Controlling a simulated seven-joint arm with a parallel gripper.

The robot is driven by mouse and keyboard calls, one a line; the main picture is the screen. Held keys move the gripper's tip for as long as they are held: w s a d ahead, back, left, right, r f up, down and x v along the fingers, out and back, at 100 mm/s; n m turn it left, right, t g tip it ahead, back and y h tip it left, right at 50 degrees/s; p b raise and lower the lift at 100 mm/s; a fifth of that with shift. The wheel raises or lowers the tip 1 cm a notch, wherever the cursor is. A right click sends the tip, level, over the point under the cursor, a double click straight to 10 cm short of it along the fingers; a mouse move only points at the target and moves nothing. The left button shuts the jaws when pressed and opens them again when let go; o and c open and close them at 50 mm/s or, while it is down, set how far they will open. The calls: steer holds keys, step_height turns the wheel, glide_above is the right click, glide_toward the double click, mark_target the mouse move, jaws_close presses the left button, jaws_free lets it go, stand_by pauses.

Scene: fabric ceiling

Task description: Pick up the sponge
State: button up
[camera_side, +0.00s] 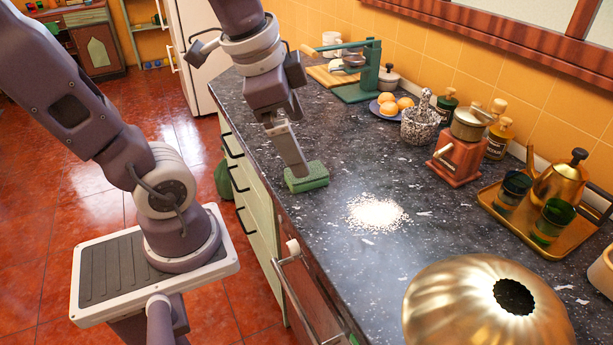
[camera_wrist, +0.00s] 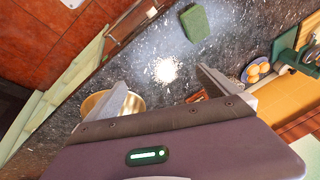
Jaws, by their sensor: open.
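A green block-shaped sponge (camera_side: 307,179) lies on the dark speckled countertop (camera_side: 340,265), near its front edge. My gripper (camera_side: 302,168) points down at the sponge, its visible fingertip overlapping the sponge's top back edge in the side view. I cannot tell whether it touches. In the wrist view my gripper (camera_wrist: 162,77) is open, its two fingers wide apart with nothing between them. There the sponge (camera_wrist: 195,22) lies near the top edge, beyond the fingertips and outside the jaws.
A pale powder patch (camera_side: 376,213) lies right of the sponge. A golden ribbed vessel (camera_side: 450,305) stands at the front right. A red grinder (camera_side: 458,160), mortar (camera_side: 420,125) and gold tray (camera_side: 487,200) stand along the wall.

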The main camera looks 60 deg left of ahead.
steer(key=w+a+f+m+g, duration=0.3)
steer(key=w+a+f+m, duration=0.3)
steer(key=w+a+m, duration=0.1)
steer(key=m, duration=0.5)
glide_above(319, 176)
steer(key=s+a, duration=0.1)
steer(key=s, duration=0.1)
step_height(319, 176, down, 6)
steer(key=r, duration=0.1)
steer(key=a+f+m, duration=0.1)
steer(key=a+f+g, duration=0.1)
steer(key=f, duration=0.1)
steer(key=shift+f+m+h, duration=0.15)
steer(key=shift+m+h, duration=0.25)
step_height(319, 176, down, 7)
steer(key=shift+w+r, duration=0.1)
steer(key=c, duration=1.1)
